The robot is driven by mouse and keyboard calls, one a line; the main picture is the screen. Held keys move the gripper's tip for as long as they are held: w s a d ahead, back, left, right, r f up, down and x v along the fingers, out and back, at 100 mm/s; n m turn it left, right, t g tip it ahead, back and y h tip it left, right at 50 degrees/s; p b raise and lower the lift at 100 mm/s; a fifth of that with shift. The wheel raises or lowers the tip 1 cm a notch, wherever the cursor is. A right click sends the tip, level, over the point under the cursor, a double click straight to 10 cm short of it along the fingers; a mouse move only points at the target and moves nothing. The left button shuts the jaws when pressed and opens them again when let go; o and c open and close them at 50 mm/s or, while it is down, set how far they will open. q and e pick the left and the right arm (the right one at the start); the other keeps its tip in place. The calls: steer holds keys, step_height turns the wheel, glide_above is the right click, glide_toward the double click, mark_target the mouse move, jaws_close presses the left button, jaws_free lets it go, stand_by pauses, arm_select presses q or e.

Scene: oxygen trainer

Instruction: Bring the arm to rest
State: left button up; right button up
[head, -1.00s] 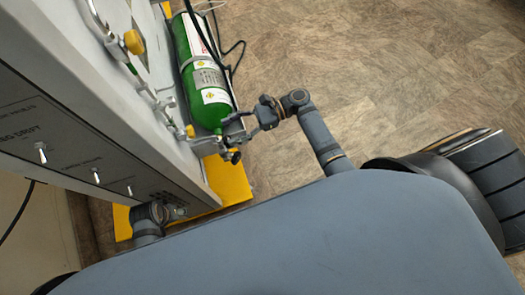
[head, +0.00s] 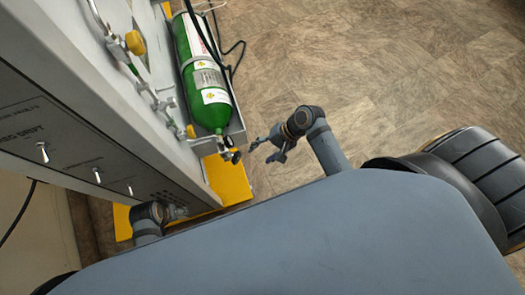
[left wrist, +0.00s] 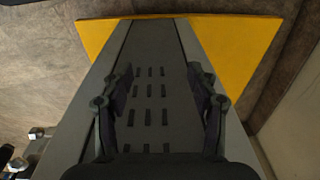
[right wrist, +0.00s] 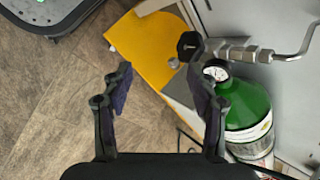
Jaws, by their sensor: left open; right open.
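My right gripper (head: 264,150) is open and empty, in the air to the right of the oxygen cylinder's valve end, with a gap between. In the right wrist view, the open fingers (right wrist: 159,68) show with the cylinder (right wrist: 250,108), a gauge (right wrist: 215,70) and a black knob (right wrist: 189,46) at the right finger. My left gripper (head: 178,212) sits low by the cabinet's lower end, small in the head view. In the left wrist view, its fingers (left wrist: 160,72) are apart with nothing between them.
A yellow base (head: 235,185) sticks out under the cabinet; it also shows in the left wrist view (left wrist: 250,45). Dark hoses (head: 238,47) run beside the cylinder. The tiled floor (head: 400,60) to the right is clear. Switches (head: 43,150) line the cabinet panel.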

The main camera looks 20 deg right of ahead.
stand_by(0.3)
